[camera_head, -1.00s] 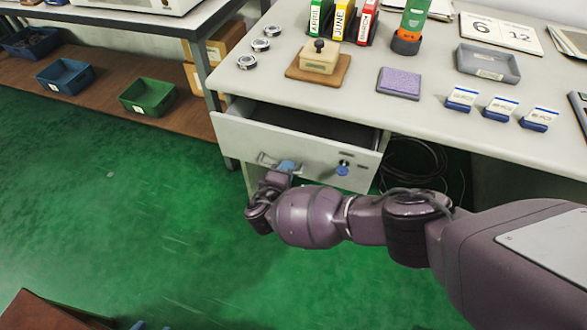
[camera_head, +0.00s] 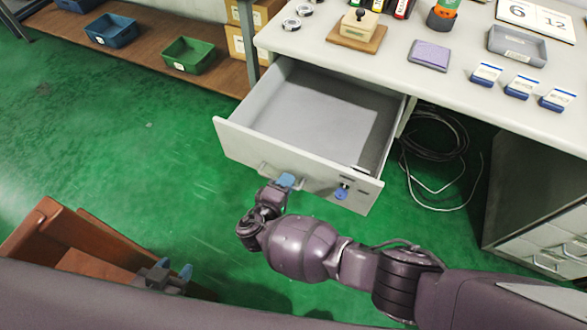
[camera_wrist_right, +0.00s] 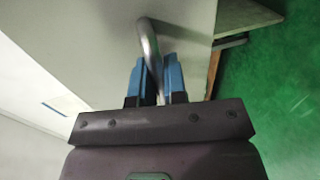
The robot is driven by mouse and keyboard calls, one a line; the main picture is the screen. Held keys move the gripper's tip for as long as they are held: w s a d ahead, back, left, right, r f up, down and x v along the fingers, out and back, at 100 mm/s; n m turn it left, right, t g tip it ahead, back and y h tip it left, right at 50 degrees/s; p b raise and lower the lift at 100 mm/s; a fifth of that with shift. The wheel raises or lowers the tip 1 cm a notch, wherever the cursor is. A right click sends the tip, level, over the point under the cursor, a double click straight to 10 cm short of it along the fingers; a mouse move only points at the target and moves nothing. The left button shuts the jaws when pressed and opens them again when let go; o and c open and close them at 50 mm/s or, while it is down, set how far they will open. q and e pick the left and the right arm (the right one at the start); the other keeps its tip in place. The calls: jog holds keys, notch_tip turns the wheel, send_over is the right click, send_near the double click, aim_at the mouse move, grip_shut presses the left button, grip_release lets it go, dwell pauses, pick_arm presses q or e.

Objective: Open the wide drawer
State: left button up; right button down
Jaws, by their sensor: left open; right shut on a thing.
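The wide drawer (camera_head: 318,112) stands pulled well out from under the desk top, and its grey inside looks empty. Its metal bar handle (camera_head: 264,169) is on the front panel, partly hidden by my right gripper (camera_head: 285,181). In the right wrist view, the blue fingers of my right gripper (camera_wrist_right: 157,80) are shut around the curved handle (camera_wrist_right: 149,40). My left gripper (camera_head: 173,268) is open and empty at the lower left, apart from the drawer.
The desk top (camera_head: 400,85) holds a purple pad (camera_head: 430,55), a stamp and several labelled blocks. Cables (camera_head: 440,150) lie under the desk. Green floor is clear left of the drawer.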

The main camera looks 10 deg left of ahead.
pick_arm(q)
jog(key=shift+s+a+r, duration=0.1)
jog(key=shift+s, duration=0.2)
pick_arm(e)
jog(key=shift+f+v, duration=0.2)
jog(key=shift+v, duration=0.75)
pick_arm(q)
jog(key=shift+w, duration=0.1)
pick_arm(e)
jog(key=shift+a, duration=0.1)
jog(key=c, duration=1.2)
grip_release()
pick_arm(q)
jog(key=shift+a, duration=0.1)
